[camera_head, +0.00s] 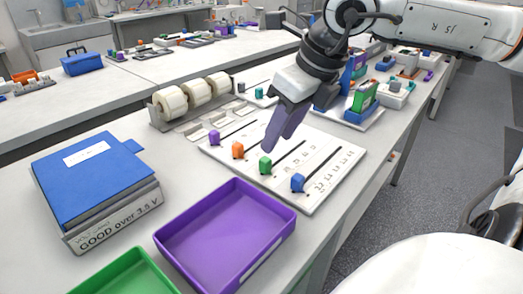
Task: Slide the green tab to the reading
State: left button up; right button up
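The green tab (265,165) stands at the near-left end of its dark slot on a white slider board (330,153). Purple (214,137), orange (238,150) and blue (297,182) tabs stand at the same end of their own slots. Scale marks are printed beside the slots, too small to read. My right gripper (279,142) reaches in from the upper right, its purple-grey fingers pointing down over the board, just above and beyond the green tab and apart from it. The fingers overlap in this view, so their gap is unclear. My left gripper is out of view.
An empty purple tray (240,246), a green tray (125,276) and a blue binder on a "GOOD over 3.5 V" box (112,219) are in front. White rolls (196,92) stand behind the board. A green-and-blue device (363,97) is at the back right.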

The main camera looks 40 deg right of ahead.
aim_at(267, 160)
jog(key=x, duration=0.7)
jog(key=shift+w+f, duration=0.1)
jog(key=shift+f, duration=0.3)
grip_shut()
